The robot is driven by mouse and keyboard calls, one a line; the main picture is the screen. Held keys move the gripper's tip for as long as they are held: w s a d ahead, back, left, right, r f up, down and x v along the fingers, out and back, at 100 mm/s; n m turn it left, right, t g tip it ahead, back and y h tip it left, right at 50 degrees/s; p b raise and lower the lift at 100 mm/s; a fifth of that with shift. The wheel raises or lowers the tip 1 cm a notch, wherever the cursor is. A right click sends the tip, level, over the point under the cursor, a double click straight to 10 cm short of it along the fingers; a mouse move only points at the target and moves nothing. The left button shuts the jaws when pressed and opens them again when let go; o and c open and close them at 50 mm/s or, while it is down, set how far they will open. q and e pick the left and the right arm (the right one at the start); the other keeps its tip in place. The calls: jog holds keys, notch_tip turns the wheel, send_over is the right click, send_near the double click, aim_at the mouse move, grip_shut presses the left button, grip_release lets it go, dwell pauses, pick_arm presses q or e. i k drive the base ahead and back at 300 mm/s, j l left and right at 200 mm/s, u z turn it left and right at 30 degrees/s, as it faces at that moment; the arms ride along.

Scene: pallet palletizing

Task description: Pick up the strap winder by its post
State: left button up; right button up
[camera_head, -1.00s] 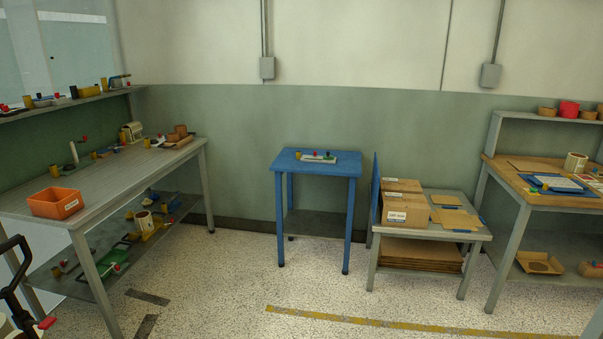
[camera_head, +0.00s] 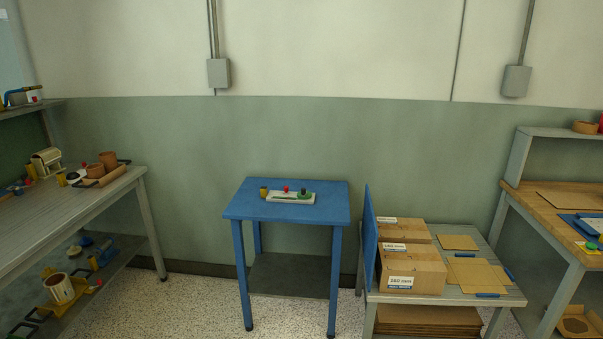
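On the small blue table (camera_head: 240,211) lies a pale flat base (camera_head: 283,198) with a small red part and a dark and green upright part (camera_head: 304,191) on it. A small yellow cylinder (camera_head: 263,192) stands at its left end. These are too small to tell whether they form the strap winder, and I cannot make out a clear winder post. Neither of my grippers is in view.
A grey workbench (camera_head: 70,205) at left holds a cream device (camera_head: 46,162) and brown rolls (camera_head: 108,161). Floor shows in front.

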aim_at(293, 197)
jog(key=i+l+u, duration=0.1)
jog(key=i+u, duration=0.35)
jog(key=i, duration=1.4)
